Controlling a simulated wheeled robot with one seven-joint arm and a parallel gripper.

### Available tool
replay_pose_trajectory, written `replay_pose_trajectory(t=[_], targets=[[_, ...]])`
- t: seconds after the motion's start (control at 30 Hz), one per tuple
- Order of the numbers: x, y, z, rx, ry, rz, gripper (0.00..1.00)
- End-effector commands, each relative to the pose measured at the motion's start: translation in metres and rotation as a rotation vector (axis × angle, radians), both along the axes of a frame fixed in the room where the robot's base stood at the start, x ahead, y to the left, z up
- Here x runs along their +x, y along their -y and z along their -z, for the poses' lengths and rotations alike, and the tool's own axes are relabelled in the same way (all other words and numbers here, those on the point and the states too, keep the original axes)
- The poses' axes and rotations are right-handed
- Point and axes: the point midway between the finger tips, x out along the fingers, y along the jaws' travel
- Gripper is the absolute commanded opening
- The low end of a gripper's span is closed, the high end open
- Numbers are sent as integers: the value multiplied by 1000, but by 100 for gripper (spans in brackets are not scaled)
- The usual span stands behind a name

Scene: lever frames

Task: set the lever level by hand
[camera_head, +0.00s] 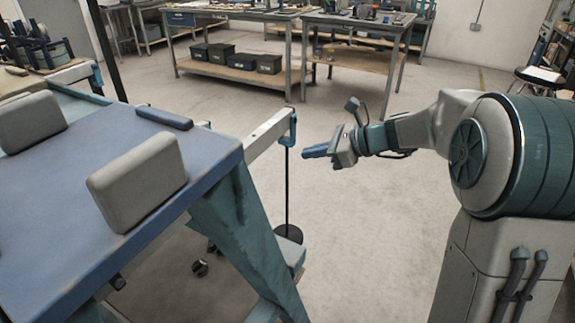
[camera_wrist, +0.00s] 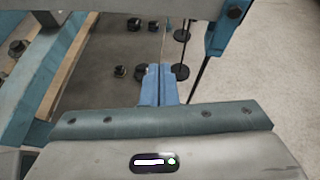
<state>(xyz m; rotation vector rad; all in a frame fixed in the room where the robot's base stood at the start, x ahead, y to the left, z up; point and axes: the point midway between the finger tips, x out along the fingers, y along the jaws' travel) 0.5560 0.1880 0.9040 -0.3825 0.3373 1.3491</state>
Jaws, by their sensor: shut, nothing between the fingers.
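A pale beam end (camera_head: 268,132) sticks out past the right side of a blue-topped frame (camera_head: 150,215); I take it for the lever. A blue bracket (camera_head: 289,128) caps it, and a thin rod hangs from there to a dark disc (camera_head: 287,234). The bracket also shows in the wrist view (camera_wrist: 228,28). I cannot tell whether the beam is level, as the frame top hides the rest. My gripper (camera_head: 304,152) is shut and empty, a little right of the bracket and apart from it. Its blue fingers show together in the wrist view (camera_wrist: 158,68).
Two grey rounded blocks (camera_head: 140,180) stand on the frame top. Another pale beam (camera_head: 75,73) with a blue bracket is at the far left. Workbenches (camera_head: 245,25) with dark boxes stand behind. The floor (camera_head: 350,220) below and right of my gripper is clear.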

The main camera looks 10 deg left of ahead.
Motion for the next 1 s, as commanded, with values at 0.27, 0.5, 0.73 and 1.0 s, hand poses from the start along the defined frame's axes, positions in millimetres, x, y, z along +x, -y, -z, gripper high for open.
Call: replay_pose_trajectory(t=[0.27,0.5,0.73,1.0], targets=[[7,19,15,147,-55,159,0],[16,-8,25,150,-57,157,0],[31,-53,42,149,-57,156,0],[39,-70,19,149,-51,160,0]])
